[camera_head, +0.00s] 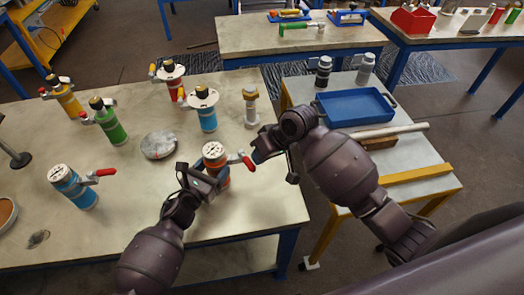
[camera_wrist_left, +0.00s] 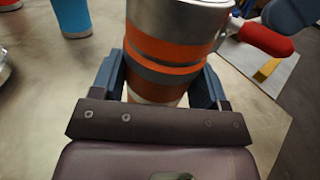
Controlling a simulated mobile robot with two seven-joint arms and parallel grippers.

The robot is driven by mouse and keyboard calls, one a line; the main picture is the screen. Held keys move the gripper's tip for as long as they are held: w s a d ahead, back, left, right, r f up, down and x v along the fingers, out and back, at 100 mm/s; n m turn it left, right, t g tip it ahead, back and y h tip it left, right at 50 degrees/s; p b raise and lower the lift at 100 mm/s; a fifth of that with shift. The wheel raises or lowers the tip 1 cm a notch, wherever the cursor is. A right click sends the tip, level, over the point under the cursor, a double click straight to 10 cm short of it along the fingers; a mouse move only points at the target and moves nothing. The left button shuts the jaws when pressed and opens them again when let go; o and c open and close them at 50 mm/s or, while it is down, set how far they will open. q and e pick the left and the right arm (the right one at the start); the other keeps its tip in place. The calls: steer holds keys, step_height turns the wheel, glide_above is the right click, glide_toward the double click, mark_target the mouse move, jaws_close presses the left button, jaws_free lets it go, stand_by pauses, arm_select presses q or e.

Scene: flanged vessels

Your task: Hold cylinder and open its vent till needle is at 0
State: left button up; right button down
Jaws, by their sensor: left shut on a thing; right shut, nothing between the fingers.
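The orange cylinder (camera_head: 221,172) stands on the near table, with a white gauge (camera_head: 213,150) on top and a red vent lever (camera_head: 248,163) at its right. The gauge needle is too small to read. My left gripper (camera_head: 204,179) is shut on the cylinder's body; in the left wrist view its fingers flank the orange-and-grey banded side (camera_wrist_left: 160,48). My right gripper (camera_head: 262,152) is shut and empty, close beside the red lever; I cannot tell whether they touch. The lever also shows in the left wrist view (camera_wrist_left: 267,40), with a right finger (camera_wrist_left: 290,13) beyond it.
A blue cylinder (camera_head: 72,185) with a red lever stands left. Green (camera_head: 110,125), yellow (camera_head: 68,100), red (camera_head: 172,82) and another blue cylinder (camera_head: 206,113) stand behind. A round grey disc (camera_head: 158,145) lies between. A side table holds a blue tray (camera_head: 354,106).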

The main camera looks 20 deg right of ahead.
steer(key=a+m, duration=0.1)
steer(key=s+m+t, duration=0.1)
steer(key=shift+a+m+h, duration=0.3)
steer(key=shift+a, duration=0.05)
steer(key=shift+s+a, duration=0.1)
stand_by(0.7)
steer(key=s+d+r, duration=0.2)
steer(key=d+r, duration=0.6)
steer(key=r, duration=0.1)
steer(key=shift+s+d+r, duration=0.2)
steer(key=shift+s+r, duration=0.05)
steer(key=shift+s, duration=0.05)
stand_by(0.5)
stand_by(2.3)
